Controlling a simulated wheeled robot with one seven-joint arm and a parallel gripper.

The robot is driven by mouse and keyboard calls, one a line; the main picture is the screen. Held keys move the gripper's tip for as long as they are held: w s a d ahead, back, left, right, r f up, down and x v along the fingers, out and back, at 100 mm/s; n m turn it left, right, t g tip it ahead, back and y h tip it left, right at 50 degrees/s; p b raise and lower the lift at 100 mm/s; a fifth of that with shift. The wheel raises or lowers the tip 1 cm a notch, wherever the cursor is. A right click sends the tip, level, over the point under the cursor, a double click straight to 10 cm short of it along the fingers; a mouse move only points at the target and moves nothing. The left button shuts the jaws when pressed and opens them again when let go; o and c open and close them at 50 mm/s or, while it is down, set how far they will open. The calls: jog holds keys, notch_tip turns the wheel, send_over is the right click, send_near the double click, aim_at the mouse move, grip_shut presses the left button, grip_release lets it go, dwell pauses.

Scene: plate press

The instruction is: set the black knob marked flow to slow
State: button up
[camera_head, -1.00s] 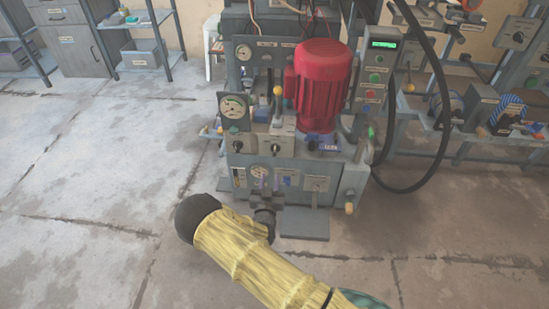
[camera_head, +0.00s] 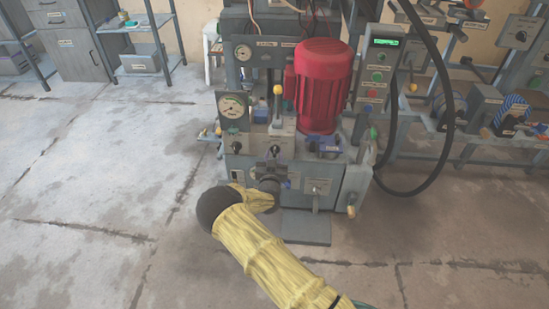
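Two small black knobs sit on the grey front of the press, a left one (camera_head: 237,147) and a right one (camera_head: 275,149). Their labels are too small to read, so I cannot tell which is marked flow or where either points. My gripper (camera_head: 271,165) is dark grey and reaches up in front of the press, just below the right knob in the picture. I cannot tell whether it touches anything. Its fingers are too small and dark to show whether they are open or shut. It hides part of the lower front panel.
A red motor (camera_head: 322,85) stands on the press, with a yellow-topped lever (camera_head: 277,91) and a gauge (camera_head: 232,108) to its left. A button box (camera_head: 379,70) with a green display is at the right. A black hose (camera_head: 445,110) hangs beside it. The floor at left is clear.

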jog(key=shift+c, duration=0.4)
grip_shut()
jog(key=shift+n, duration=0.4)
jog(key=n, duration=0.4)
jog(key=shift+a+f, duration=0.1)
jog(key=shift+a, duration=0.05)
jog(key=shift+f+n, duration=0.1)
jog(key=shift+n, duration=2.1)
jog(key=shift+s, duration=0.1)
